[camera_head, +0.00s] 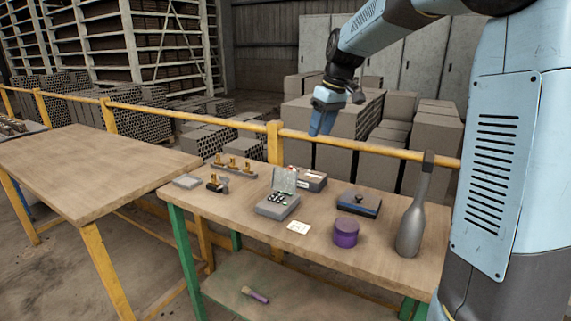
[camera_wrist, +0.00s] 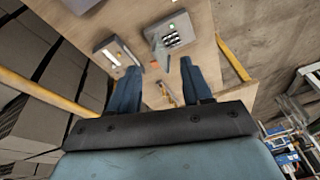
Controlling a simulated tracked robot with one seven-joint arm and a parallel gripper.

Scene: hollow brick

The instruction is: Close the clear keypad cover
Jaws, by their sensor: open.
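The keypad (camera_head: 277,206) is a grey box with small buttons on the workbench, and it also shows in the wrist view (camera_wrist: 180,35). Its clear cover (camera_head: 284,179) stands raised, nearly upright, along the back edge; in the wrist view the cover (camera_wrist: 159,50) is seen roughly edge-on. My gripper (camera_head: 322,124) is in the air above and behind the bench, up and to the right of the cover, fingers pointing down. In the wrist view my gripper (camera_wrist: 152,58) has its two fingers wide apart with nothing between them. It touches neither cover nor keypad.
A grey box (camera_head: 312,181) stands just behind the keypad. A white card (camera_head: 299,228) lies in front. A yellow rail (camera_head: 350,144) runs behind the bench.

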